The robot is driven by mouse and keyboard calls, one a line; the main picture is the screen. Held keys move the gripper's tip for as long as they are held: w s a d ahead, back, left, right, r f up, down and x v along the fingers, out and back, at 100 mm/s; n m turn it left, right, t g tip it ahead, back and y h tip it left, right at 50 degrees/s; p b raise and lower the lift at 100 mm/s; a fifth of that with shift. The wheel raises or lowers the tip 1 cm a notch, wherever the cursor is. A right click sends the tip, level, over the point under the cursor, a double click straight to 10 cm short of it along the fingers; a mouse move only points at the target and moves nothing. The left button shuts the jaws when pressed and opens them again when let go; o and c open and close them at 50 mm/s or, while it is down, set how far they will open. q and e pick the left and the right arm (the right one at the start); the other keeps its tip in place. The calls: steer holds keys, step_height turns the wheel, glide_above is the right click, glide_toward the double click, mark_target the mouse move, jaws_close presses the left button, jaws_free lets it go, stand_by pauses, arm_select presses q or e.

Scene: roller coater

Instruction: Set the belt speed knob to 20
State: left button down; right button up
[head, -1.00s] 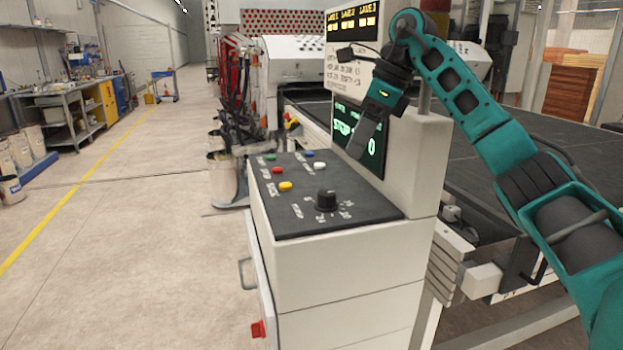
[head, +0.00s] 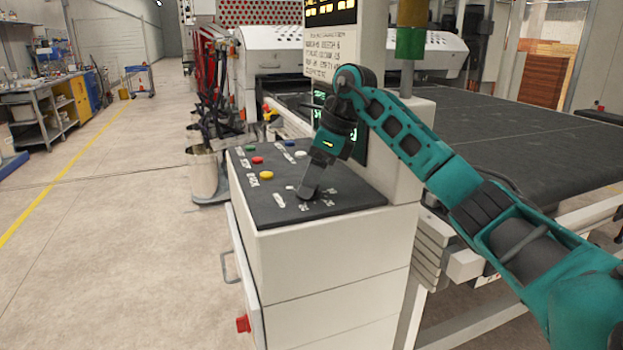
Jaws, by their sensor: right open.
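The dark control panel (head: 345,202) tops a white cabinet. Its pale number marks (head: 330,205) ring the place of the black belt speed knob. The knob is hidden behind or between the fingers of my right gripper (head: 306,190), so its setting cannot be read. The right gripper is open, pointing down, with its fingertips low at the knob; I cannot tell whether they touch it. The green-lettered display (head: 357,145) is mostly covered by my right arm. My left gripper is out of view.
A yellow button (head: 266,175), a red button (head: 257,160) and a white button (head: 300,155) sit on the panel near the gripper. The upright display housing (head: 400,155) stands behind the panel. Open floor lies left.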

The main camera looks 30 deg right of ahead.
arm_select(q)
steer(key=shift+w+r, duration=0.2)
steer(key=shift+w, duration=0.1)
arm_select(e)
steer(key=shift+f, duration=0.15)
steer(key=shift+c, duration=0.2)
steer(key=c, duration=1)
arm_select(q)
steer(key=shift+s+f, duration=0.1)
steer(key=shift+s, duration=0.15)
